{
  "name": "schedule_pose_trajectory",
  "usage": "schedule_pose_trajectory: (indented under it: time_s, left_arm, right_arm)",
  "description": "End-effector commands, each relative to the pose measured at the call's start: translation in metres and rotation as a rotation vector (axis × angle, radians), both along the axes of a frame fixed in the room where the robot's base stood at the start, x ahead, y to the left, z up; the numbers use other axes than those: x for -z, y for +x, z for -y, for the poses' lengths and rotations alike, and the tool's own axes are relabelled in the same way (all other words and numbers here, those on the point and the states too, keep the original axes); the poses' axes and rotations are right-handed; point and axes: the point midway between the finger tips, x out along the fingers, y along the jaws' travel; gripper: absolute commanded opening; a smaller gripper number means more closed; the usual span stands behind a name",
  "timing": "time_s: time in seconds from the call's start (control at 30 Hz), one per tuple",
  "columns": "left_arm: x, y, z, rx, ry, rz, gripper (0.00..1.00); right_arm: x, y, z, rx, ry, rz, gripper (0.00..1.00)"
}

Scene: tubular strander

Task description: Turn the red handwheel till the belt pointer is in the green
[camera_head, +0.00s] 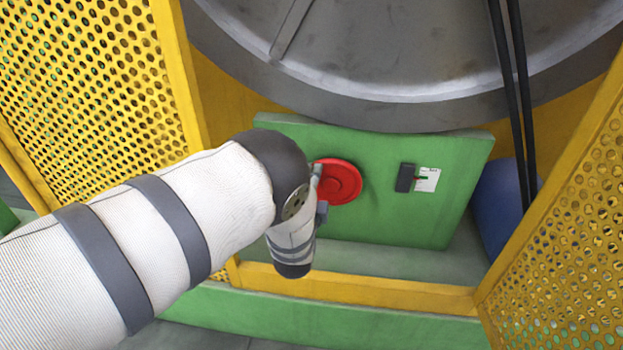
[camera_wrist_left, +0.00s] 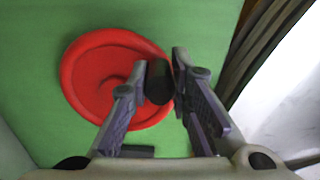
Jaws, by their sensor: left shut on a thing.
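The red handwheel (camera_head: 345,182) is on the front of a green panel (camera_head: 385,222). In the left wrist view the handwheel (camera_wrist_left: 92,75) fills the left and middle, with a black grip (camera_wrist_left: 159,82) at its rim. My left gripper (camera_wrist_left: 162,65) is shut on this black grip, one finger on each side. In the head view my left gripper (camera_head: 319,192) is at the wheel's left edge, partly hidden by my wrist. Right of the wheel are a dark block (camera_head: 405,178) and a small white scale (camera_head: 428,180). The scale's marks are too small to read surely. My right gripper is not in view.
Yellow perforated guards (camera_head: 85,80) stand left and right (camera_head: 570,210) of the panel. A large grey drum (camera_head: 400,50) hangs above it. Black belts (camera_head: 520,90) run down at the right, by a blue rounded part (camera_head: 497,205). A yellow rail (camera_head: 360,290) crosses below.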

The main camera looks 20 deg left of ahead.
Motion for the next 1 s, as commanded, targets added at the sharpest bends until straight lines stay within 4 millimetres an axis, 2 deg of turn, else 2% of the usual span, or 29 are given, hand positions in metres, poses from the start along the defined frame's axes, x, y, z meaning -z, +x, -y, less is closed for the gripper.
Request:
schedule_pose_trajectory:
  time_s: [0.47,0.5,0.57,0.87,1.0]
  left_arm:
    - [-0.002,0.001,0.001,0.001,0.011,0.002,0.0]
    - [-0.002,0.001,0.001,0.002,0.011,0.002,0.28]
    - [-0.002,0.001,0.001,0.002,0.011,0.001,0.39]
    - [-0.001,-0.001,0.001,0.002,0.01,-0.002,0.39]
    - [0.0,-0.024,0.008,0.002,0.01,-0.006,0.39]
  right_arm:
    - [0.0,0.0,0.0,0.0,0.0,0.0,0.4]
    - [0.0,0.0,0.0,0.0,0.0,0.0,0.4]
    - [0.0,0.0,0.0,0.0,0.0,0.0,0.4]
    - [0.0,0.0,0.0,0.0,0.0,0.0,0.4]
    - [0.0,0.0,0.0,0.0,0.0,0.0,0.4]
